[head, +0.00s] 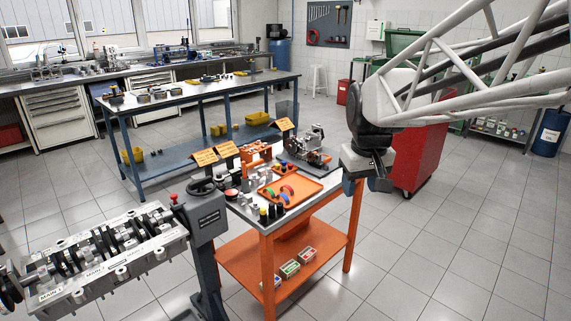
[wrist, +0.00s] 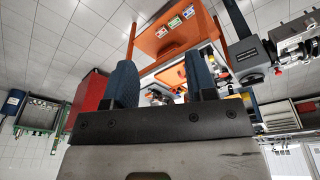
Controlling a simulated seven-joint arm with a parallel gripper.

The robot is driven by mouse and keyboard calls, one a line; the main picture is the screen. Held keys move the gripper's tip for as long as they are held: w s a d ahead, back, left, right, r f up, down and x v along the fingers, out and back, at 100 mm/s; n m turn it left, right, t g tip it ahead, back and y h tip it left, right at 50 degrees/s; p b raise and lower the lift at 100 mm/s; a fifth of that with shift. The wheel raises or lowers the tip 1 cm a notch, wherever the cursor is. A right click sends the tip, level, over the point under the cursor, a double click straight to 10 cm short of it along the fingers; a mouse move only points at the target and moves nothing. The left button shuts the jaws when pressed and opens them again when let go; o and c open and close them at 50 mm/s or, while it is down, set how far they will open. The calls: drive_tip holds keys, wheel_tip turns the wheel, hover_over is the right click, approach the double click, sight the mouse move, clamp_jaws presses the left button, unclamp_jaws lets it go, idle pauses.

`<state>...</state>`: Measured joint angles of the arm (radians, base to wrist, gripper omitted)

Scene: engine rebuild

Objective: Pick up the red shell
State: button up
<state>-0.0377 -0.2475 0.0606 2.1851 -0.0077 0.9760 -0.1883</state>
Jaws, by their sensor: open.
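The red shell (head: 288,189) is a small curved piece on the orange tray (head: 311,187) in the head view. My gripper (head: 367,187) is in the air to the right of the orange-framed table, apart from the tray. In the wrist view my gripper (wrist: 162,68) shows two blue fingers spread apart with nothing held between them. The tray is partly visible between the fingers there, but I cannot make out the red shell clearly.
Small bottles (head: 272,211) stand at the tray's front left, and a metal assembly (head: 303,151) and orange signs (head: 228,149) stand behind. An engine block (head: 100,255) on a stand is at left. A red cabinet (head: 420,155) is behind my arm.

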drive_tip(key=w+a+f+n, duration=0.1)
drive_tip(key=w+a+n, duration=0.15)
drive_tip(key=w, duration=1.45)
drive_tip(key=n+g, duration=0.2)
drive_tip(key=n, duration=0.3)
hover_over(288, 186)
drive_tip(key=f, duration=2.5)
drive_tip(key=shift+s+d, duration=0.15)
drive_tip(key=shift+s, duration=0.15)
drive_tip(key=shift+w+f, duration=0.35)
drive_tip(key=shift+f, duration=0.15)
drive_tip(key=shift+f, duration=0.1)
drive_tip(key=shift+a+f, duration=0.2)
drive_tip(key=shift+f, duration=1)
drive_tip(key=shift+f, duration=0.1)
